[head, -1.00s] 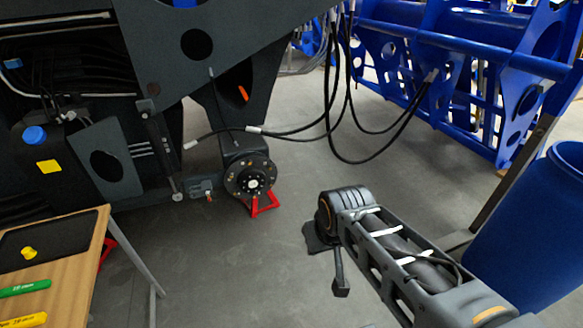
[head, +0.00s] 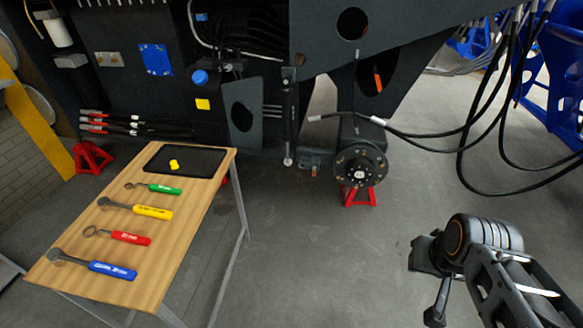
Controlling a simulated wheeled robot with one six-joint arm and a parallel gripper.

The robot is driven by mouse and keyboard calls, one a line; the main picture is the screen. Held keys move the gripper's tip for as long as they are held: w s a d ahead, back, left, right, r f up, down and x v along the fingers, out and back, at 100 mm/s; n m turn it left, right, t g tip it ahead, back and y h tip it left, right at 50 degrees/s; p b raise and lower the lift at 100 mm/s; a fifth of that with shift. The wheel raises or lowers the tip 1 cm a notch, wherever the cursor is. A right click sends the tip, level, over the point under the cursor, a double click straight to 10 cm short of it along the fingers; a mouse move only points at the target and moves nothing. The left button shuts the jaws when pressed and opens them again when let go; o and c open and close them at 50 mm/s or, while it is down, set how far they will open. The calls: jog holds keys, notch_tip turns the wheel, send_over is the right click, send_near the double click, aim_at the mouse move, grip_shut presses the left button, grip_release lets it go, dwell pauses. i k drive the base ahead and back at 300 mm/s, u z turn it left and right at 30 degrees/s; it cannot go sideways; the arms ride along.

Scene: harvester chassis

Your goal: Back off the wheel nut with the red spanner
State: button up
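The red spanner (head: 117,236) lies on the wooden table at the left, its ring end to the left and its red handle to the right. It lies between the yellow spanner (head: 135,208) and the blue spanner (head: 92,264). The wheel hub (head: 360,168) with its ring of nuts is on the dark chassis, above a red stand (head: 359,196). Single nuts are too small to tell apart well. My arm is at the lower right, well apart from table and hub. My gripper (head: 432,312) shows only in part at its lower end, and its fingers cannot be made out.
The table (head: 187,240) also bears a green spanner (head: 153,188) and a black tray (head: 205,159) with a yellow piece (head: 174,164). Black hoses (head: 425,134) hang right of the hub. Grey floor (head: 300,260) between table and arm is clear.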

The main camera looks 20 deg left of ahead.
aim_at(121, 236)
jog(key=u, duration=0.9)
jog(key=i, duration=2.05)
jog(key=u, duration=3.35)
jog(key=i, duration=0.15)
jog(key=z, duration=0.05)
